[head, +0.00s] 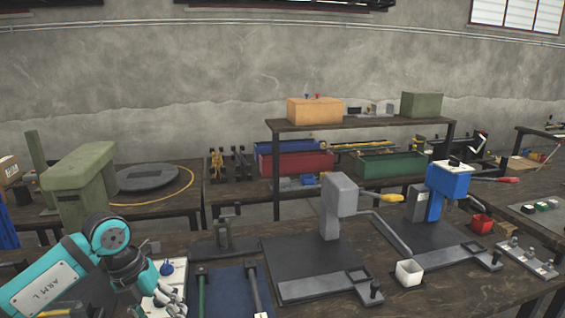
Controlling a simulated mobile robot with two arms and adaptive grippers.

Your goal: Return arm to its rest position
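My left arm comes in at the lower left, a teal link marked "ARM L" with a dark wrist. My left gripper (150,285) points down over the near left bench, beside a white tray (174,303) holding small parts and a blue item (167,267). The fingers are dark and partly hidden by the wrist, so I cannot tell whether they are open. My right arm and gripper are not in view.
A grey press (337,205) and a blue press (450,181) stand on the bench. A blue mat (232,291) with long-handled tools lies right of the gripper. A green machine (80,170) stands behind my arm.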

